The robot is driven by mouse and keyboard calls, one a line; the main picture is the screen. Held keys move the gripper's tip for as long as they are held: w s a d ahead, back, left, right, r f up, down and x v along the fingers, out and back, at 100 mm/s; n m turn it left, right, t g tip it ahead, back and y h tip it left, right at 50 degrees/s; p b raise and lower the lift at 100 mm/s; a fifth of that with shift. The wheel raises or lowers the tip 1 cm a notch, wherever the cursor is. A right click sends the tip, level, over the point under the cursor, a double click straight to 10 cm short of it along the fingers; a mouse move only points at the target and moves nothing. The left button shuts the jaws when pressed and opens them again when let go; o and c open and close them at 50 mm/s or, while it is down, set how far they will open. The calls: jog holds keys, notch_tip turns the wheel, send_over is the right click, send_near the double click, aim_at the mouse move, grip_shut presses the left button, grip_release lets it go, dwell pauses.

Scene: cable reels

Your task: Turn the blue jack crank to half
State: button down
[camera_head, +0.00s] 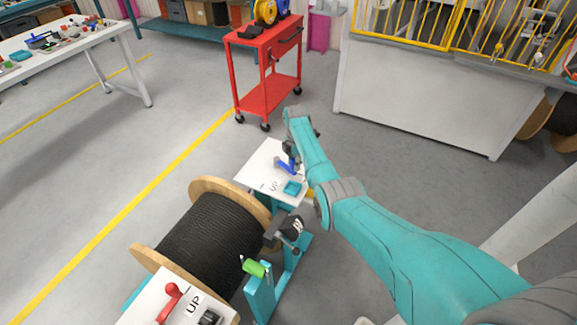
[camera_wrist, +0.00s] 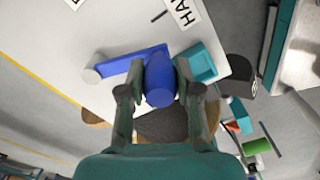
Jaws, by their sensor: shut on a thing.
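The blue jack crank (camera_head: 284,167) is on the white panel (camera_head: 258,165) at the far end of the cable reel. In the wrist view its arm (camera_wrist: 122,66) runs from a pale round hub on the left to a thick blue handle (camera_wrist: 160,80). My gripper (camera_wrist: 155,88) has one finger on each side of that handle and is shut on it. In the head view my gripper (camera_head: 291,155) is at the crank and partly hides it. A label reading "HA" (camera_wrist: 183,12), cut off by the picture edge, lies beyond the handle.
A teal block (camera_head: 293,188) sits on the panel, close beside my right finger in the wrist view (camera_wrist: 202,62). A red crank (camera_head: 172,297) is on the nearer panel. The black cable reel (camera_head: 210,235) stands between the panels. A red cart (camera_head: 268,65) stands behind.

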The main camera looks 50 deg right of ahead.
jog(key=shift+w+d+n, duration=0.2)
jog(key=shift+d+n, duration=1.35)
jog(key=shift+n, duration=0.15)
jog(key=c, duration=0.8)
grip_release()
notch_tip(320, 180, up, 12)
